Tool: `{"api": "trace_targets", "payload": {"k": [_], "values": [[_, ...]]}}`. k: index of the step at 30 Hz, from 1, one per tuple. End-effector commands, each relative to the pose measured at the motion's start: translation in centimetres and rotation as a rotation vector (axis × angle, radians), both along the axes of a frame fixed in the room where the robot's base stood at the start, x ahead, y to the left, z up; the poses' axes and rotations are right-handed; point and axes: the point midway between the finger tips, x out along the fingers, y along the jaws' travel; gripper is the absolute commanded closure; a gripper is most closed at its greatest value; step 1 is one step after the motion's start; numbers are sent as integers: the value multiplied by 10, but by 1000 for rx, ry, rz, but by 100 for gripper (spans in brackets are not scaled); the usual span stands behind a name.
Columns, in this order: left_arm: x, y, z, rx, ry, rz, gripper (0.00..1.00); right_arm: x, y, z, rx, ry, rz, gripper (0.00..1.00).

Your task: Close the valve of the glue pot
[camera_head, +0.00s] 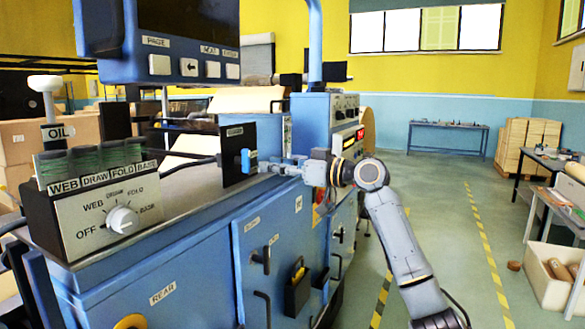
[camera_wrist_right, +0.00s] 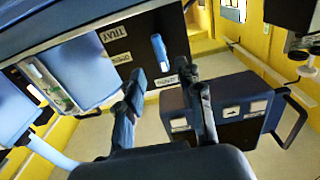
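A dark box with small white labels (camera_head: 234,140), which appears to be the glue pot, stands on the blue machine's top. A blue lever (camera_head: 246,162) on its face appears to be the valve handle. In the right wrist view the lever (camera_wrist_right: 160,52) stands against a dark labelled panel, just beyond the fingertips. My right gripper (camera_head: 268,166) points left at the lever from close by. In the right wrist view its fingers (camera_wrist_right: 163,78) are apart with nothing between them. Contact with the lever cannot be made out. My left gripper is not in view.
A control box with a white knob (camera_head: 123,219) and an oil bottle (camera_head: 45,95) stand at the left. A blue button panel (camera_head: 190,65) hangs above. A blue-grey unit (camera_head: 325,120) stands just behind my right gripper.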

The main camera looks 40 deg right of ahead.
Motion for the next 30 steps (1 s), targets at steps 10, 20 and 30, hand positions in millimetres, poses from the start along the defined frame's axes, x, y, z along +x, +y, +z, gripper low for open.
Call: {"api": "trace_targets", "payload": {"k": [10, 20, 30], "values": [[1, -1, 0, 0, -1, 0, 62, -45, -19, -1, 1, 4, 0, 63], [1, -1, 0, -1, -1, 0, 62, -48, -20, -1, 0, 2, 1, 63], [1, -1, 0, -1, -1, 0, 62, -45, -21, -5, 6, 10, -3, 63]]}}
